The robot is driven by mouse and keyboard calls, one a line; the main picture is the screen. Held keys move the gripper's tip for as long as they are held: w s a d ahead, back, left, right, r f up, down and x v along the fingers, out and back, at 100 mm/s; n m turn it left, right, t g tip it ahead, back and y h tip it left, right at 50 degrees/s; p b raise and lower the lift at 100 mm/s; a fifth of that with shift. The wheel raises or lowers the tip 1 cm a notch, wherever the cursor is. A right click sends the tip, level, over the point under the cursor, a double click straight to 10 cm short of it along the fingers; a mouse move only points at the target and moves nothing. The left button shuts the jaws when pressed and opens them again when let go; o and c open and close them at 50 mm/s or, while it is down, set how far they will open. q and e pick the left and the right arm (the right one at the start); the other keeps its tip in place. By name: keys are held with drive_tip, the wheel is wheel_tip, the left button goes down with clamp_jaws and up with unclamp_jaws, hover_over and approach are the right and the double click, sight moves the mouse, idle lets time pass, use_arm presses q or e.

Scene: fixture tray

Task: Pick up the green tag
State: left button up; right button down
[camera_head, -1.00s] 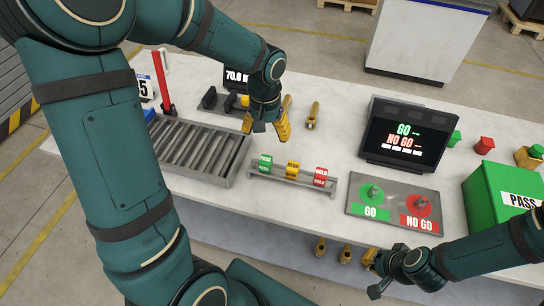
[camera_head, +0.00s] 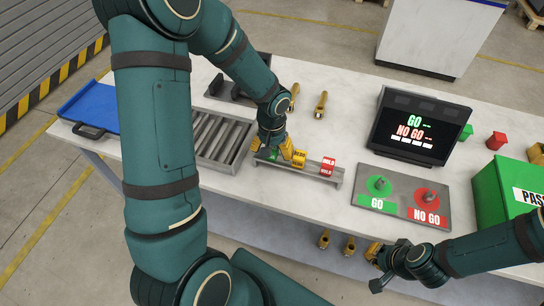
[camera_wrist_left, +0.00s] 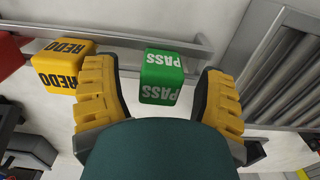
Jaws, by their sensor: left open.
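The green PASS tag (camera_wrist_left: 162,76) sits on a low grey rack (camera_head: 345,181). In the left wrist view it lies between the two yellow fingers of my left gripper (camera_wrist_left: 158,84), which is open with a gap on either side of the tag. In the head view the left gripper (camera_head: 271,150) is down at the rack's left end, and its fingers hide most of the green tag (camera_head: 275,154). My right gripper (camera_head: 377,268) is low by the table's front edge, away from the rack; its jaw opening is unclear.
Beside the green tag stand a yellow REDO tag (camera_head: 299,158) and a red HOLD tag (camera_head: 328,166). A roller tray (camera_head: 236,166) lies close left of the rack. The GO/NO GO plate (camera_head: 400,204) and the screen (camera_head: 411,126) are to the right.

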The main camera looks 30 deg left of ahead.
use_arm(q)
drive_tip(key=shift+f, duration=0.35)
drive_tip(key=shift+c, duration=0.2)
clamp_jaws()
